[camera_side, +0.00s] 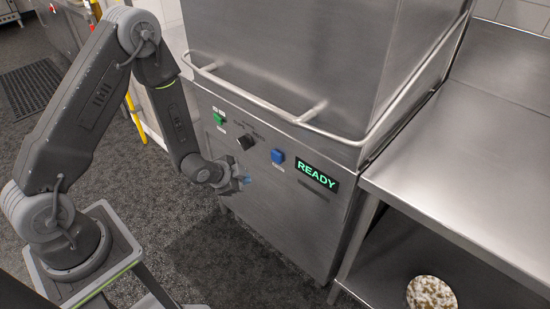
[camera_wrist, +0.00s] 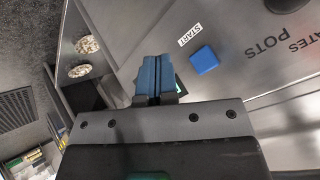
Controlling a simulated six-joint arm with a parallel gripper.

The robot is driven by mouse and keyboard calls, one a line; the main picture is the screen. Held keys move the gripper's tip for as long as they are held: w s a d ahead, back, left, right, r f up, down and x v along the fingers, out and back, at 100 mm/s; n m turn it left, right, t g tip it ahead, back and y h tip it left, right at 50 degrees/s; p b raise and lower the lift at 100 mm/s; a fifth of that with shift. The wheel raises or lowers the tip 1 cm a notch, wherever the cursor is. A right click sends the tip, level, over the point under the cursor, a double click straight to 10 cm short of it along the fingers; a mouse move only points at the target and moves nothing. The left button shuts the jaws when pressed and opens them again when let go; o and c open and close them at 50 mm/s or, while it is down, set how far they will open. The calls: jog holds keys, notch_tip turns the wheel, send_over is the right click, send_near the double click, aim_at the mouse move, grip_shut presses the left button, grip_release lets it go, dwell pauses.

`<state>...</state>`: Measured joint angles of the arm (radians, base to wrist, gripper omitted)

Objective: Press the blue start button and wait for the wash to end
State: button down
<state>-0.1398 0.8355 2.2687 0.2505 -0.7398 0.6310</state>
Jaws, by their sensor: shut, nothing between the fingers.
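The blue start button (camera_side: 278,156) is a square cap on the front panel of the steel dishwasher (camera_side: 275,208). In the wrist view the blue button (camera_wrist: 204,60) lies right of my fingertips, beside a START label (camera_wrist: 190,35). The display (camera_side: 317,176) reads READY in green. My gripper (camera_side: 246,180) is shut and empty, in front of the panel, left of and lower than the button in the side view. Its blue fingers (camera_wrist: 156,72) are together and appear apart from the button. The display is mostly hidden behind the fingers in the wrist view.
A green button (camera_side: 219,118) and a black knob (camera_side: 246,142) sit left of the blue button. A bar handle (camera_side: 300,118) juts out above the panel. A steel counter (camera_side: 465,150) stands at right, with a speckled round item (camera_side: 432,292) on its lower shelf.

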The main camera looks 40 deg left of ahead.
jog(key=w, duration=0.8)
jog(key=shift+w, duration=0.2)
jog(key=shift+w, duration=0.1)
dwell(1.8)
jog(key=shift+w, duration=0.3)
jog(key=shift+w, duration=0.55)
dwell(0.7)
jog(key=shift+s, duration=0.95)
jog(key=s, duration=0.5)
dwell(0.4)
